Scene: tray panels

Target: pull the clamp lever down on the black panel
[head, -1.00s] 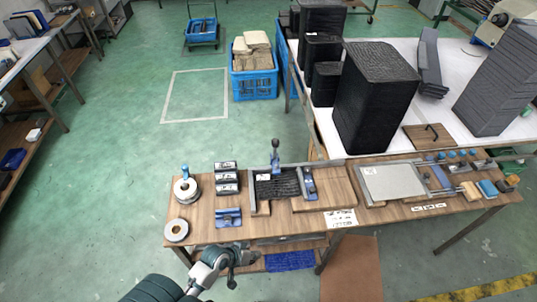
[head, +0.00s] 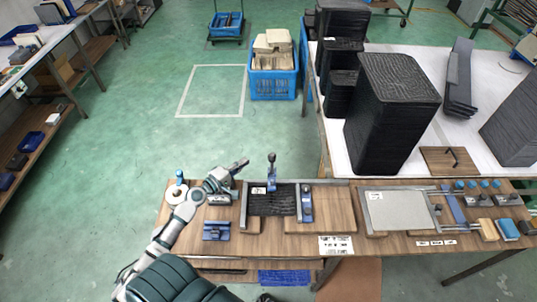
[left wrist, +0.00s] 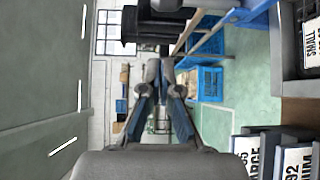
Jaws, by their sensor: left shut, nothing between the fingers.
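The black panel (head: 284,204) lies in a metal-railed wooden fixture at the middle of the near bench. My left gripper (head: 240,165) is shut and empty. In the head view it appears just left of the lever, with a gap between them, pointing right. Its fingers also show in the left wrist view (left wrist: 160,85), with nothing between them. I cannot make out the lever in that view. My right gripper is not seen.
A blue clamp block (head: 305,203) sits at the panel's right side. Labelled dark boxes (left wrist: 262,150) stand near my left gripper. A grey panel (head: 398,210) lies further right. Black stacks (head: 390,115) stand on the white table behind. A blue crate (head: 273,83) is on the floor.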

